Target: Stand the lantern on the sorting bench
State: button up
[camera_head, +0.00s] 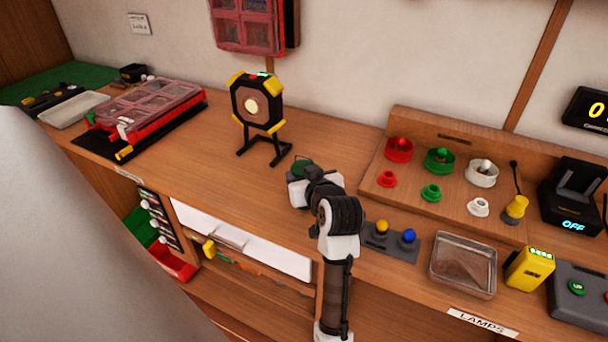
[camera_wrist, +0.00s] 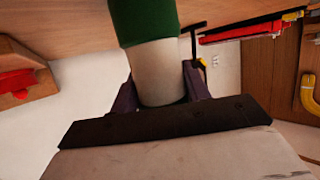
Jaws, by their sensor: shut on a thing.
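My gripper (camera_wrist: 160,92) is shut on a green and white cylinder, which I take to be the lantern (camera_wrist: 155,68). In the wrist view its pale part lies between the fingers and its green part runs out of the top of the picture. In the head view a little of its green (camera_head: 302,168) shows behind my gripper, and most of it is hidden. The sorting bench (camera_head: 215,190) is the long wooden top below. I cannot tell whether the lantern touches it.
A black and yellow lamp (camera_head: 256,105) stands on legs behind my gripper. A red organiser case (camera_head: 150,105) lies at the left. A wooden board with coloured knobs (camera_head: 450,140), a clear tray (camera_head: 463,265) and a yellow box (camera_head: 529,268) are at the right. Bare wood lies left of my gripper.

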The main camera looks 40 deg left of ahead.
jog(key=o, duration=0.8)
jog(key=shift+f, duration=0.2)
jog(key=o, duration=0.4)
jog(key=shift+r, duration=0.1)
jog(key=shift+r, duration=0.2)
jog(key=shift+p+v, duration=1.7)
jog(key=shift+v, duration=4.3)
